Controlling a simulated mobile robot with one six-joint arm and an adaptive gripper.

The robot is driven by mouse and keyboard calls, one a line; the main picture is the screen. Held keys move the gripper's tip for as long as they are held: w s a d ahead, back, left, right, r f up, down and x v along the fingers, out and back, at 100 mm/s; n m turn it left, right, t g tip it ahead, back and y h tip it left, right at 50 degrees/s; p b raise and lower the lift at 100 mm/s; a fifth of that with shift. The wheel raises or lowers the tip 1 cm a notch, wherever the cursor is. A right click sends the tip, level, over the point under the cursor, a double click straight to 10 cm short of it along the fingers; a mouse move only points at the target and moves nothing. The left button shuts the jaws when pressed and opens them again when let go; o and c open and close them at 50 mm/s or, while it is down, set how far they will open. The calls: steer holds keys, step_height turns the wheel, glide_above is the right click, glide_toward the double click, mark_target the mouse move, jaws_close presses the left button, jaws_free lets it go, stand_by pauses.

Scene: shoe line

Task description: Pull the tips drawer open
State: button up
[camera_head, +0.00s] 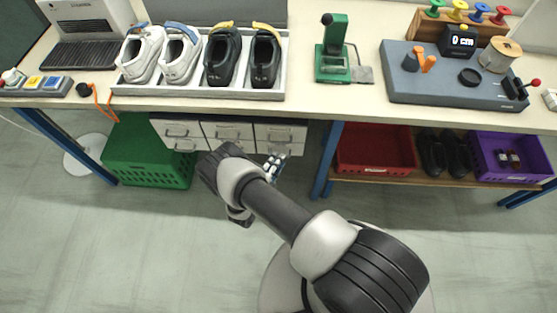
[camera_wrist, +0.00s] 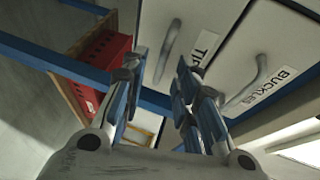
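The tips drawer (camera_wrist: 215,18) is a light grey front in the wrist view, with a curved metal handle (camera_wrist: 168,48) and a label partly hidden by my right finger. It looks shut. My gripper (camera_wrist: 161,70) is open, its two blue and grey fingers apart. The handle shows in line with the gap between the fingertips; I cannot tell whether they touch it. In the head view my gripper (camera_head: 275,165) is at the right column of the drawer unit (camera_head: 228,132) under the table. The drawer labels are unreadable there.
The buckles drawer (camera_wrist: 285,45), with its own handle, is beside the tips drawer. A blue table leg (camera_head: 327,160) and a red crate (camera_head: 374,148) stand right of the drawers, a green crate (camera_head: 145,155) left. The floor in front is clear.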

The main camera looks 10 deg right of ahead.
steer(key=shift+x, duration=1)
jaws_close()
